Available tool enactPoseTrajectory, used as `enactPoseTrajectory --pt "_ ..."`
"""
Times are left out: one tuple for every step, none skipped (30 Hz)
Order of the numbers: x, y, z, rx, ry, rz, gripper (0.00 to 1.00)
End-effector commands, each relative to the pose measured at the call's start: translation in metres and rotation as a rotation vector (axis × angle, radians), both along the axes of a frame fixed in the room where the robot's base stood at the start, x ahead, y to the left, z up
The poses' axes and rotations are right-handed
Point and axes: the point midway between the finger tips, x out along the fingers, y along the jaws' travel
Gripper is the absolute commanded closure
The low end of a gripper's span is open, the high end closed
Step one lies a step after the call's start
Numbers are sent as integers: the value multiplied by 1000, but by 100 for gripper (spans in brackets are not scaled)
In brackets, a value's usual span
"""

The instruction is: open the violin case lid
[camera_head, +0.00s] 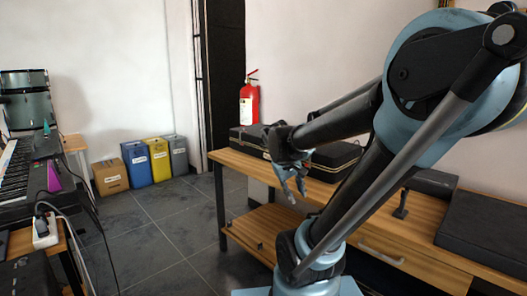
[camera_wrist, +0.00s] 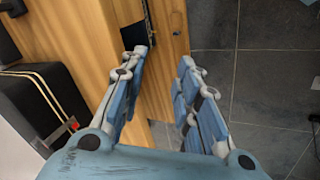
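A long black case with gold trim lines, which looks like the violin case (camera_head: 335,158), lies on the wooden bench behind my gripper. Its lid looks shut. My arm and gripper hide part of it. In the wrist view, a black case with two gold lines (camera_wrist: 35,105) shows at the left, with a small red spot near its lower edge. My gripper (camera_head: 294,194) points down at the bench's front edge. In the wrist view, my gripper (camera_wrist: 163,58) has its fingers apart with nothing between them, beside the case and not touching it.
The wooden bench (camera_head: 235,159) has a lower shelf and a drawer. Other dark cases (camera_head: 490,232) lie at its right end. A red fire extinguisher (camera_head: 250,104) hangs behind. Labelled boxes (camera_head: 137,163) stand by the far wall. The grey tiled floor (camera_head: 165,225) left of the bench is clear.

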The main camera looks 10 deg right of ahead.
Motion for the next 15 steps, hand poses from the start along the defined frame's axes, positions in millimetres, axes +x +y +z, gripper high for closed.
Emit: enactPoseTrajectory --pt "16 1 7 -35 -4 17 70" --pt "24 0 10 -56 -6 26 70" --pt "35 0 15 -85 -10 38 70" --pt "44 0 18 -106 -12 46 70" --pt "52 1 21 -128 -16 55 70" --pt "64 2 25 -157 -20 66 70" --pt "72 3 28 -178 -24 73 70" --pt "81 4 31 -199 -28 81 70" --pt "93 6 35 -228 -33 93 70" --pt "101 7 37 -250 -37 101 70" --pt "110 9 40 -271 -41 110 70" --pt "122 12 43 -299 -48 121 70" --pt "130 14 45 -320 -54 127 70" --pt "139 17 48 -341 -59 135 70" --pt "151 21 51 -370 -66 146 70"
